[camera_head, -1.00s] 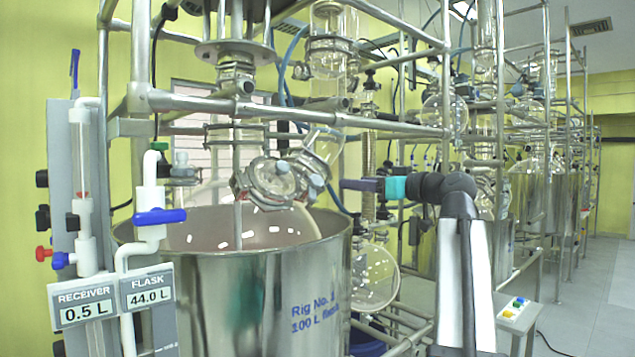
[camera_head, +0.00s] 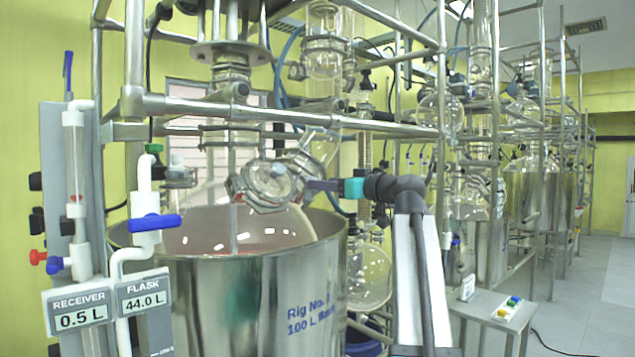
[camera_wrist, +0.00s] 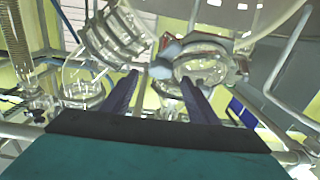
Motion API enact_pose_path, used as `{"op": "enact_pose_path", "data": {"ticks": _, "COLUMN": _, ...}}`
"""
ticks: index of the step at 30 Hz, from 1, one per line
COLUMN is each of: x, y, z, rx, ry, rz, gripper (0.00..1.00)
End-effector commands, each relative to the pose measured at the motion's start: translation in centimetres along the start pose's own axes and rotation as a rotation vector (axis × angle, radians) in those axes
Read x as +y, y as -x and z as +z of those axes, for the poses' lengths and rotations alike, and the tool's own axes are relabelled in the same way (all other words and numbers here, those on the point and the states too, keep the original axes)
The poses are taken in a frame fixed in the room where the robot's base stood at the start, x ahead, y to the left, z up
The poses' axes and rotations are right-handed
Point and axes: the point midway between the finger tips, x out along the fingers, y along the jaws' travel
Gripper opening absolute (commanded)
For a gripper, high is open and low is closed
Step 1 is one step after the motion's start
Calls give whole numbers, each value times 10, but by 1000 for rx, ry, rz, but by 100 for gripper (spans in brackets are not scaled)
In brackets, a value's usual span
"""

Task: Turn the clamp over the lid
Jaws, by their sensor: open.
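The round glass lid (camera_head: 268,181) with metal clamp hardware (camera_head: 240,188) around its rim sits on the reactor neck above the steel vessel. In the wrist view the lid (camera_wrist: 203,66) is ahead and right of centre, and a grey-blue clamp knob (camera_wrist: 166,50) shows at its left edge. My gripper (camera_head: 311,185) is at the right side of the lid. In the wrist view my gripper (camera_wrist: 159,77) has its two dark fingers apart, with nothing clearly held between them. The knob appears just beyond the fingertips; I cannot tell whether they touch it.
The large steel vessel (camera_head: 250,295) stands below the lid. Metal frame bars (camera_head: 290,118) run above it. Glass flasks (camera_head: 369,275) and tubing crowd behind my arm. A small bench (camera_head: 490,308) and clear floor (camera_head: 590,310) lie to the right.

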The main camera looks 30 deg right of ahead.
Motion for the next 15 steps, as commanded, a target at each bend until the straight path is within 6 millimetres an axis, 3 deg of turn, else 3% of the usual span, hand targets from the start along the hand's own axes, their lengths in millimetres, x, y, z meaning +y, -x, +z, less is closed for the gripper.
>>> {"op": "enact_pose_path", "data": {"ticks": 6, "x": 0, "y": -30, "z": -2, "rx": 0, "ry": 0, "rz": -3, "gripper": 54}}
{"op": "enact_pose_path", "data": {"ticks": 15, "x": -1, "y": -45, "z": 0, "rx": 0, "ry": 0, "rz": -1, "gripper": 54}}
